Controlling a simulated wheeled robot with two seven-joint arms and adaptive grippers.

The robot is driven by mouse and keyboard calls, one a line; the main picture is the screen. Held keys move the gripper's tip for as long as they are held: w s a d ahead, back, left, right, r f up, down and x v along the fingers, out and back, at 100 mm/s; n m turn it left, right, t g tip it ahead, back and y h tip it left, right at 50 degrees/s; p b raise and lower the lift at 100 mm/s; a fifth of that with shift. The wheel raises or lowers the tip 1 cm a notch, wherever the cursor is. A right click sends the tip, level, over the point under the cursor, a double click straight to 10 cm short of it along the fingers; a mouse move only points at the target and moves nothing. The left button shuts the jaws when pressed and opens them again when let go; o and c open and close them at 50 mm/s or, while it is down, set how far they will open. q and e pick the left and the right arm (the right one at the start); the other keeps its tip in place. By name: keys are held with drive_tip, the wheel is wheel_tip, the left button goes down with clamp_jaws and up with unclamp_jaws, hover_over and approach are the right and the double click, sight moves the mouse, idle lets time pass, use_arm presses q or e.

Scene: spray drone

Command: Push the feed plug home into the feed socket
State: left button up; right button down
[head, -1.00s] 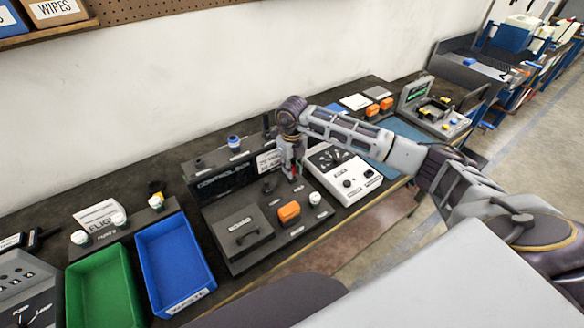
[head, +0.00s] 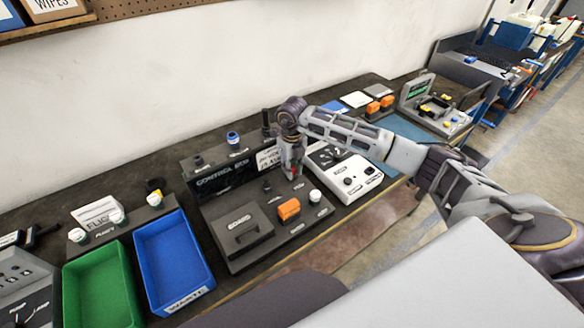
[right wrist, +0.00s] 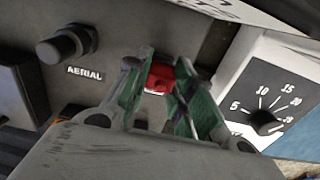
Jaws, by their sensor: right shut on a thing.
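My right gripper (head: 291,172) reaches down over the back right of the dark control box panel. In the right wrist view its two green-padded fingers (right wrist: 163,100) are shut on a red plug (right wrist: 160,76), which I take as the feed plug. The plug is low, close to the panel surface; I cannot tell whether it touches. The feed socket is not visible, hidden by the plug and fingers. My left gripper is out of view.
A black knob marked AERIAL (right wrist: 68,46) stands left of the fingers. A white dial box (head: 345,178) is close on the right. An orange block (head: 289,208), a white cap (head: 315,195) and a handled lid (head: 241,230) are on the panel's front. Blue (head: 202,283) and green bins stand left.

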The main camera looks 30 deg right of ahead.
drive_tip(key=shift+f+b, duration=0.3)
drive_tip(key=shift+f, duration=0.2)
drive_tip(key=c, duration=1.1)
unclamp_jaws()
drive_tip(key=shift+c, duration=0.2)
drive_tip(key=shift+r, duration=0.1)
wheel_tip(320, 180, up, 12)
drive_tip(key=shift+s, duration=0.1)
idle(0.7)
